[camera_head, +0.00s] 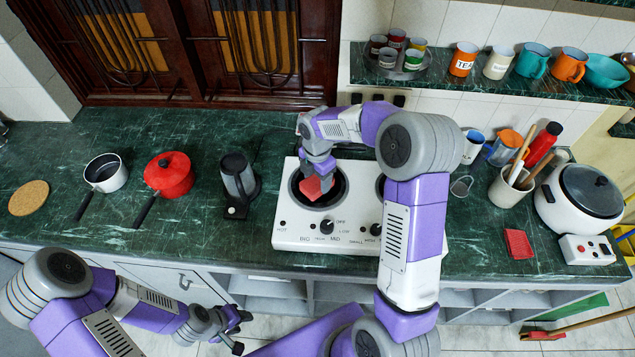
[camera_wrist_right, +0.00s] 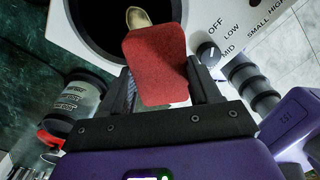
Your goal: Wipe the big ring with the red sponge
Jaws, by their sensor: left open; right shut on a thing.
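The red sponge (camera_head: 312,188) is held by my right gripper (camera_head: 318,178) over the big ring (camera_head: 338,190), the dark left burner of the white stove (camera_head: 285,222). In the right wrist view the sponge (camera_wrist_right: 155,62) sits between the two fingers of the right gripper (camera_wrist_right: 160,88), in front of the dark ring (camera_wrist_right: 85,18). I cannot tell whether the sponge touches the ring. My left gripper (camera_head: 236,332) is open and empty, low in front of the counter. My right arm partly hides the second ring and the stove's right side.
A grey kettle (camera_head: 238,178) stands close left of the stove, with a red pot (camera_head: 169,174) and a white pan (camera_head: 105,172) further left. A red cloth-like item (camera_head: 518,244), a utensil cup (camera_head: 508,190) and a rice cooker (camera_head: 583,200) are at right.

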